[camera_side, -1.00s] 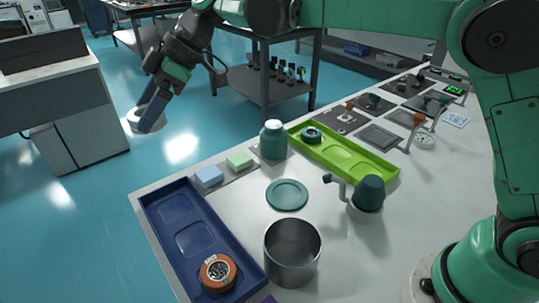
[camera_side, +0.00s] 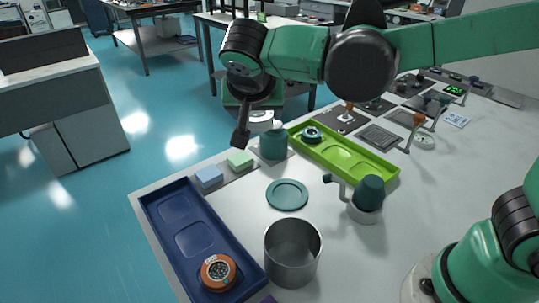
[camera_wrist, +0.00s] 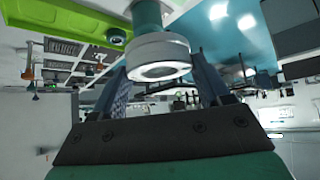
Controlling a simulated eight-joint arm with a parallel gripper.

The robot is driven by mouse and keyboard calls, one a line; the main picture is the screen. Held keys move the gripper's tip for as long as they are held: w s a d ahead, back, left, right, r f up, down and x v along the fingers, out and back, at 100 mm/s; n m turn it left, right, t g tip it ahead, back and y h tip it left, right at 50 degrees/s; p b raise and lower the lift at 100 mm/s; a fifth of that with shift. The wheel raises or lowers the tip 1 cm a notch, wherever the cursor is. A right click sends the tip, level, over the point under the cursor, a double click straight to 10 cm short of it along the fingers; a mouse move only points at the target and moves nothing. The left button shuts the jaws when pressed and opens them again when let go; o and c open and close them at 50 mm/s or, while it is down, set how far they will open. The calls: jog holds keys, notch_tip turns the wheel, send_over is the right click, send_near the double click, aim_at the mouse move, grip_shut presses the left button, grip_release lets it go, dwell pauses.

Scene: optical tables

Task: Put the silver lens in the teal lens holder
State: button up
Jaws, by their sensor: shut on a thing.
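My gripper (camera_side: 258,122) is shut on the silver lens (camera_wrist: 158,58), a pale ring with a bright centre. In the wrist view the lens sits between my two fingers. In the side view the lens (camera_side: 261,115) overlaps the top of the teal bottle; I cannot tell how near it is to it. The teal lens holder (camera_side: 312,134) is a small round ring at the far left end of the green tray (camera_side: 345,158), to the right of my gripper. The holder also shows in the wrist view (camera_wrist: 116,36).
The teal bottle (camera_side: 273,147) stands close below my gripper. A blue tray (camera_side: 186,240) holds an orange round holder (camera_side: 217,272). A metal cup (camera_side: 292,252), teal plate (camera_side: 287,194), teal-and-white mug (camera_side: 368,196) and sponges (camera_side: 240,160) are on the table.

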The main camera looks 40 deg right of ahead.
jog(key=s+d+r+m+g+h, duration=0.2)
jog(key=d+m+g+h, duration=0.1)
jog(key=d+m+g, duration=0.3)
jog(key=shift+m+t, duration=0.6)
jog(key=shift+m, duration=0.3)
jog(key=f, duration=1.3)
jog(key=a+f, duration=0.1)
jog(key=f, duration=0.5)
jog(key=shift+s+a+f, duration=0.1)
jog(key=shift+s+f, duration=0.1)
jog(key=o, duration=1.4)
